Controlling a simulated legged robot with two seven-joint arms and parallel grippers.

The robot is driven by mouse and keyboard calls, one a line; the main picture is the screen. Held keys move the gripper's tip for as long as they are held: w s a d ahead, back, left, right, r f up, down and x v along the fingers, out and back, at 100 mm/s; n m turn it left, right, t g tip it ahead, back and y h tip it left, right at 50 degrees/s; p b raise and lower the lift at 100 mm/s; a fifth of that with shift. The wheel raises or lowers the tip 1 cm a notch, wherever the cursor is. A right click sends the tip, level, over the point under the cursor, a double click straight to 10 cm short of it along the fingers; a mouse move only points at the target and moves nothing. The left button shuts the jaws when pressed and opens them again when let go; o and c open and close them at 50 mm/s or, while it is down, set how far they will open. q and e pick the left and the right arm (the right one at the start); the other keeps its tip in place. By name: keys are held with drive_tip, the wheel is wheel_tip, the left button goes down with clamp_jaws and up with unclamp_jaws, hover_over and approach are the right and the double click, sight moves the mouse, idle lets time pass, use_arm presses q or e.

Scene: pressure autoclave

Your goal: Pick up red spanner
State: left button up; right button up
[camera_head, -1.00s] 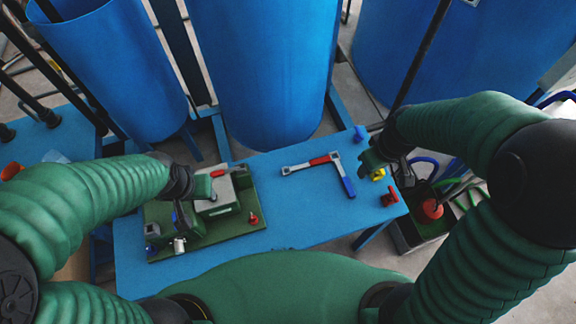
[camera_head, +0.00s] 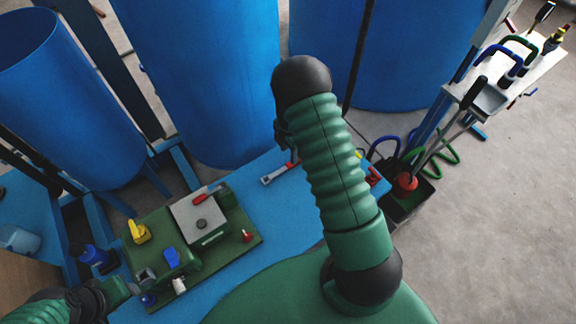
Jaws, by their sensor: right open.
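The red spanner (camera_head: 268,180) lies on the blue table (camera_head: 285,215). Its grey jaw end and part of its red handle show left of my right arm, and the rest is hidden by the arm. My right gripper (camera_head: 284,138) hangs above and behind the spanner, mostly covered by my own arm, open and apart from the spanner. The blue spanner seen earlier is hidden behind my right arm. My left gripper (camera_head: 122,290) is low at the left, by the green unit's front left corner; its fingers are too unclear to judge.
A green unit (camera_head: 245,225) with a grey lid, red handle and coloured knobs stands on the table's left. Large blue barrels (camera_head: 215,80) stand behind the table. A black bin (camera_head: 412,195) and a hose rack (camera_head: 520,70) are at the right.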

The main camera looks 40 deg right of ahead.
sight(288, 165)
drive_tip(key=shift+s+a+f, duration=0.15)
drive_tip(key=shift+a+f, duration=0.9)
drive_tip(key=shift+f, duration=0.15)
drive_tip(key=f, duration=0.2)
drive_tip(key=d+f, duration=0.1)
drive_tip(key=f, duration=0.1)
drive_tip(key=shift+p, duration=0.35)
drive_tip(key=shift+d+f, duration=0.15)
drive_tip(key=shift+d, duration=0.25)
drive_tip(key=shift+a+r, duration=0.2)
drive_tip(key=shift+a, duration=0.3)
clamp_jaws()
use_arm(q)
drive_tip(key=shift+a+r, duration=0.2)
drive_tip(key=shift+a, duration=0.6)
use_arm(e)
drive_tip(key=shift+d, duration=0.15)
use_arm(q)
drive_tip(key=shift+d, duration=0.1)
use_arm(e)
drive_tip(key=shift+d, duration=0.1)
